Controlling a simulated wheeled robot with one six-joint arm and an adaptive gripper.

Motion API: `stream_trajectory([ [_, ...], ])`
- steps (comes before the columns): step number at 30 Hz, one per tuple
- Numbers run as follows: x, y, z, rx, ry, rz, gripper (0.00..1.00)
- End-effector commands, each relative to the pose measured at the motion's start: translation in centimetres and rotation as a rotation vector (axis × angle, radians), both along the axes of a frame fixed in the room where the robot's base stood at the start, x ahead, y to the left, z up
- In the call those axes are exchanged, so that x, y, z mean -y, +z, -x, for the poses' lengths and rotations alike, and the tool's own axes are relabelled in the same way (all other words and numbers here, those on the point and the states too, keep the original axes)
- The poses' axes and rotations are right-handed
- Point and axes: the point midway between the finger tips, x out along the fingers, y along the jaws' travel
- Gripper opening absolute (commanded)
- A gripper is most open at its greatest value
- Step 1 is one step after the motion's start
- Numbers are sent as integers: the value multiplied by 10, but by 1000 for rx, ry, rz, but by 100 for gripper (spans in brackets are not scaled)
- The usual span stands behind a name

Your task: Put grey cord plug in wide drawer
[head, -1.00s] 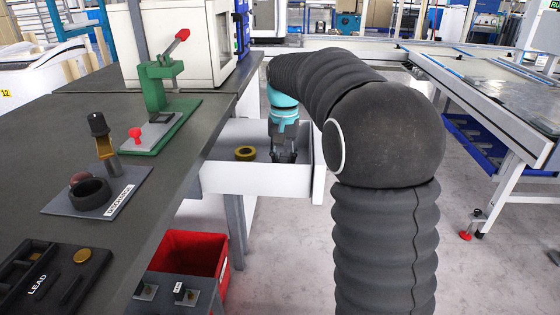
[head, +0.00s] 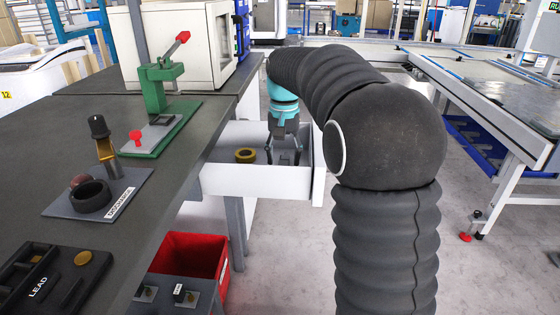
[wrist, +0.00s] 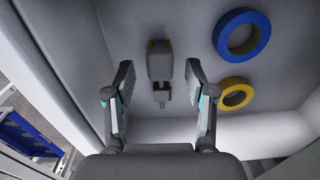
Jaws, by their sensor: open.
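The wide drawer (head: 255,181) is pulled out from under the bench, with a white front and a grey inside. My gripper (head: 284,158) points down into it. In the wrist view my gripper (wrist: 160,108) is open and empty, its two fingers wide apart. The grey cord plug (wrist: 159,62) lies on the drawer floor (wrist: 185,25), beyond and between the fingertips and apart from them. It has a grey body with a narrower end toward me. In the head view the plug cannot be made out.
A yellow tape roll (head: 245,156) lies in the drawer, and a blue tape roll (wrist: 243,32) shows beside it in the wrist view. A red bin (head: 197,262) stands below the bench. The bench (head: 60,130) carries a green press (head: 163,105).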

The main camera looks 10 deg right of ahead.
Motion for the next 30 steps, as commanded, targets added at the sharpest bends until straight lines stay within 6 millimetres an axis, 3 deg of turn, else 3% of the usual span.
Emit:
stream_trajectory([
  [9,0,66,-1,4,0,0,56],
  [15,0,92,0,2,0,0,56],
  [25,0,103,3,5,3,0,56],
  [30,0,110,32,51,30,2,56],
])
